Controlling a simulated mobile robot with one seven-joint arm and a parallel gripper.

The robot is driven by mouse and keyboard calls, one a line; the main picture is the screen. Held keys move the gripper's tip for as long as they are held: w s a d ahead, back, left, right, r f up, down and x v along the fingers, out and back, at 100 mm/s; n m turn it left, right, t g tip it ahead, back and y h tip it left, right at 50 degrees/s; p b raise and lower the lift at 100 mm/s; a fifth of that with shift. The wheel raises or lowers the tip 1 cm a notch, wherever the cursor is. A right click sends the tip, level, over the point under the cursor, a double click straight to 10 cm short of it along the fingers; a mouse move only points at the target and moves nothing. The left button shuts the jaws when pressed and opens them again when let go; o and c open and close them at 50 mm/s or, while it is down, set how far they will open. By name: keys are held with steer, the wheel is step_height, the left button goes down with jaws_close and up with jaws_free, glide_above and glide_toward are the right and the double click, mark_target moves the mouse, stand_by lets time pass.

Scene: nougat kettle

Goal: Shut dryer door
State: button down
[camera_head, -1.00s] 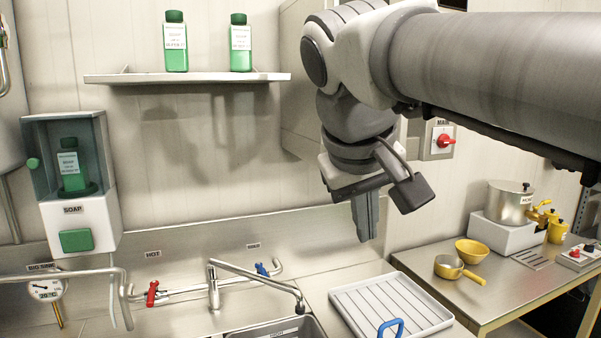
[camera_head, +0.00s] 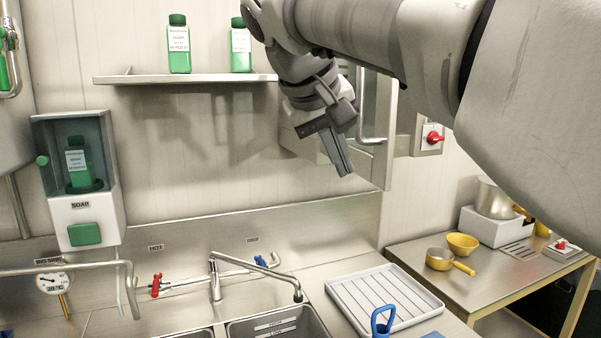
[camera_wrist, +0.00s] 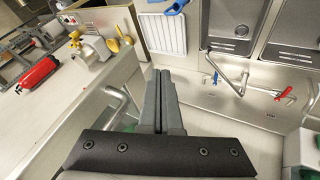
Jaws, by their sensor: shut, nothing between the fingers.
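The dryer is a pale metal wall cabinet (camera_head: 292,124), partly hidden behind my arm. Its door (camera_head: 381,166) stands open at the right side, swung out from the cabinet, with a bar handle (camera_head: 391,105) on it. My gripper (camera_head: 346,172) is shut and empty, pointing down just left of the door's lower part. In the wrist view my gripper (camera_wrist: 163,74) has its fingers together, with the door panel (camera_wrist: 92,112) and its handle (camera_wrist: 124,102) to the left. I cannot tell whether the fingers touch the door.
A shelf (camera_head: 190,78) with green soap bottles is at the left. Below are a sink (camera_head: 277,325), a tap (camera_head: 214,275) and a ridged white tray (camera_head: 380,300). The space below my gripper is open.

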mark_target(371, 171)
steer(key=shift+w+d+f+p, duration=0.15)
steer(key=shift+w+d+f, duration=0.3)
steer(key=shift+d, duration=0.4)
steer(key=shift+w+d+f+p, duration=0.1)
steer(key=shift+w+d+f, duration=0.25)
steer(key=shift+d, duration=0.5)
steer(key=shift+w+d+f+p, duration=0.15)
steer(key=shift+w+d+f, duration=0.3)
steer(key=shift+d, duration=0.4)
steer(key=shift+s, duration=0.1)
